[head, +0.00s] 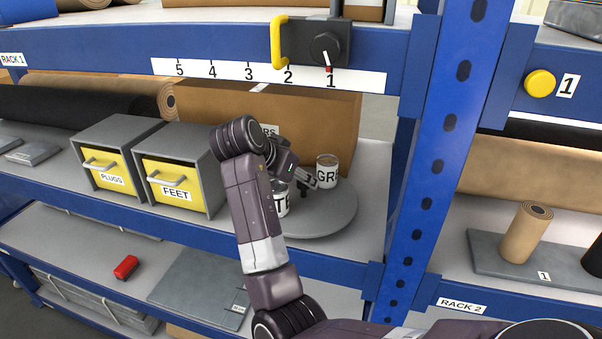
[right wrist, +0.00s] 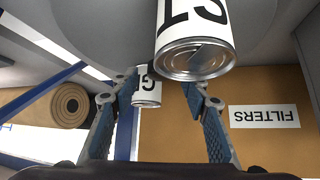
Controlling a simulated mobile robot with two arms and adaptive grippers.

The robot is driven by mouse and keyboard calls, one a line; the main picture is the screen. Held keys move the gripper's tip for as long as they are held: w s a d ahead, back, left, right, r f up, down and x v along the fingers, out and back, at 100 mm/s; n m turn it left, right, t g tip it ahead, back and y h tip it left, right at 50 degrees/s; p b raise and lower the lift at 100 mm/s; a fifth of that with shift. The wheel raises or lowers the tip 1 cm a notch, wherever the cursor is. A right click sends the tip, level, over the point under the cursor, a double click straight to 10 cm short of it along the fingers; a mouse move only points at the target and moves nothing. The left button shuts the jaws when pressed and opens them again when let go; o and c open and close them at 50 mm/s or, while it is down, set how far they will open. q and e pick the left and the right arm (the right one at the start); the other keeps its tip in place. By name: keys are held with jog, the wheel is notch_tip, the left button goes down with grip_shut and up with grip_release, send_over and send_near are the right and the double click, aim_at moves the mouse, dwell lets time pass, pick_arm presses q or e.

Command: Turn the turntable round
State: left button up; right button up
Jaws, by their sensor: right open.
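The turntable (head: 325,217) is a round grey disc on the middle shelf of the left rack. It also shows upside down at the top of the right wrist view (right wrist: 105,32). A white-labelled can marked GR (head: 327,172) stands toward its back, and another can (head: 282,200) stands on its left, partly hidden by my arm. My right gripper (head: 309,179) is over the disc between the cans, open and empty. In the right wrist view, its fingers (right wrist: 158,88) are apart, with one can (right wrist: 195,60) close and one farther (right wrist: 147,90). My left gripper is not in view.
A brown FILTERS box (head: 310,115) stands behind the turntable. Grey bins with yellow drawers marked PLUGS (head: 110,172) and FEET (head: 172,178) are to the left. A blue upright (head: 435,150) is to the right. A shelf beam with a yellow handle (head: 279,45) runs above.

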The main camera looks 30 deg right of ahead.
jog(key=shift+x, duration=0.8)
jog(key=shift+a+r, duration=0.1)
grip_shut()
